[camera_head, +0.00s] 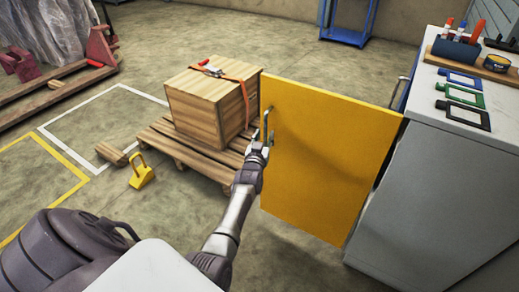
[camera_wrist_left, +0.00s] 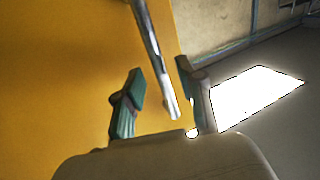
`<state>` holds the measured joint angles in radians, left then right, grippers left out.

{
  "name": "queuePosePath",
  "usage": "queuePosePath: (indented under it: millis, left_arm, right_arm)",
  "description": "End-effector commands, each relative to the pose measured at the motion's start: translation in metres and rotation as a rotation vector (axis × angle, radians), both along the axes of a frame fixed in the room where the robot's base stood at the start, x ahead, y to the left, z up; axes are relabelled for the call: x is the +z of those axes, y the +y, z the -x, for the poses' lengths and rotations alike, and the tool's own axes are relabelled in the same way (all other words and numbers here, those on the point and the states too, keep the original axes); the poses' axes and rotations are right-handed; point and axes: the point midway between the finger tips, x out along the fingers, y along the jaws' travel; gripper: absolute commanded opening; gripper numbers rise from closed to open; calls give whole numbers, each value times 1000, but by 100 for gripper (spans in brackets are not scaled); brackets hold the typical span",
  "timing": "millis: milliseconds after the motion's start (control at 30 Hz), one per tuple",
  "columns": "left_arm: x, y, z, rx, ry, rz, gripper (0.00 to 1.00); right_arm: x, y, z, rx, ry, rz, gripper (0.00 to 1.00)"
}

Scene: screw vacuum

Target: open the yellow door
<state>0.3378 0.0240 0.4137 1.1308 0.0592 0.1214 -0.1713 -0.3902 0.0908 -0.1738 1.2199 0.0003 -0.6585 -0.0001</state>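My left gripper (camera_head: 259,146) is at the lower end of the handle. In the left wrist view the handle (camera_wrist_left: 150,45) comes down between the two fingers of the gripper (camera_wrist_left: 160,100), with gaps visible beside it, so the fingers look open around it. The yellow door (camera_wrist_left: 70,70) fills the left of that view. My right gripper is not in view.
A wooden crate (camera_head: 212,103) with an orange strap sits on a pallet (camera_head: 180,148) just behind the door's free edge. A yellow padlock-shaped block (camera_head: 142,175) lies on the floor. Tools and coloured tags (camera_head: 465,97) are on the cabinet top. Floor in front is clear.

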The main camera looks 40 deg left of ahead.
Motion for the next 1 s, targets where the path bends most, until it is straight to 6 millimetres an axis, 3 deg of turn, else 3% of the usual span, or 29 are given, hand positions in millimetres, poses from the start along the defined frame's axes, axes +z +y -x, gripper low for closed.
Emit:
queuePosePath:
  millis: [200,400,600,1000]
  left_arm:
    - [-2,-19,45,0,1,0,39]
    - [-1,-32,73,0,0,0,39]
    - [1,-36,84,1,-2,-1,39]
    - [0,-36,84,1,-1,0,39]
  right_arm:
    - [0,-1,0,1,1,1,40]
    - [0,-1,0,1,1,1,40]
    - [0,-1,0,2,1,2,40]
    - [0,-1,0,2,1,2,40]
